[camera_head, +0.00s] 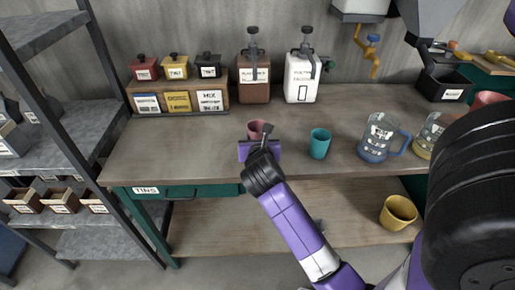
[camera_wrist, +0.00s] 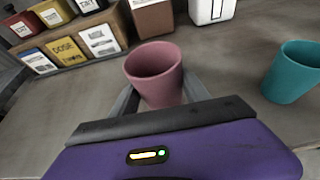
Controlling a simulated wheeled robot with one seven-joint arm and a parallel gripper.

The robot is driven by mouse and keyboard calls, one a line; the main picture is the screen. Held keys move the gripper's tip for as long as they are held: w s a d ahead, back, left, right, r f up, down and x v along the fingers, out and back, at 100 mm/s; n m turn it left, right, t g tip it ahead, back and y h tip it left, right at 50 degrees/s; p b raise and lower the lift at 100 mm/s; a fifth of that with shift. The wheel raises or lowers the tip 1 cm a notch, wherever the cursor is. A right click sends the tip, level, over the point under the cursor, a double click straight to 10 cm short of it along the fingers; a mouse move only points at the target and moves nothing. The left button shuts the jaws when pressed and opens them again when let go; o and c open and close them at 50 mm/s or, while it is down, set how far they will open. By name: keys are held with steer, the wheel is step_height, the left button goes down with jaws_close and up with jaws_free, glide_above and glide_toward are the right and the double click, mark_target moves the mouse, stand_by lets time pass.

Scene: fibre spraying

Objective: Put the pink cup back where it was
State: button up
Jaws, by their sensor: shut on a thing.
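The pink cup (camera_wrist: 157,78) is upright between the two fingers of my gripper (camera_wrist: 160,98) in the wrist view. In the head view the pink cup (camera_head: 256,130) shows just behind my gripper (camera_head: 258,141), over the workbench (camera_head: 215,163). My gripper is shut on the cup. I cannot tell whether the cup's base touches the bench, because the gripper hides it. A teal cup (camera_head: 319,143) stands upright on the bench to the right; it also shows in the wrist view (camera_wrist: 292,72).
A brown dispenser (camera_head: 253,80) and a white dispenser (camera_head: 299,78) stand at the back. Labelled tins and boxes (camera_head: 178,101) are at the back left. Two jugs (camera_head: 380,138) stand on the right. A yellow cup (camera_head: 397,212) is on the lower shelf. The bench's left front is clear.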

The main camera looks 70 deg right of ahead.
steer(key=shift+f+b, duration=0.3)
steer(key=shift+f, duration=1.65)
steer(key=shift+f, duration=0.15)
steer(key=o, duration=1.6)
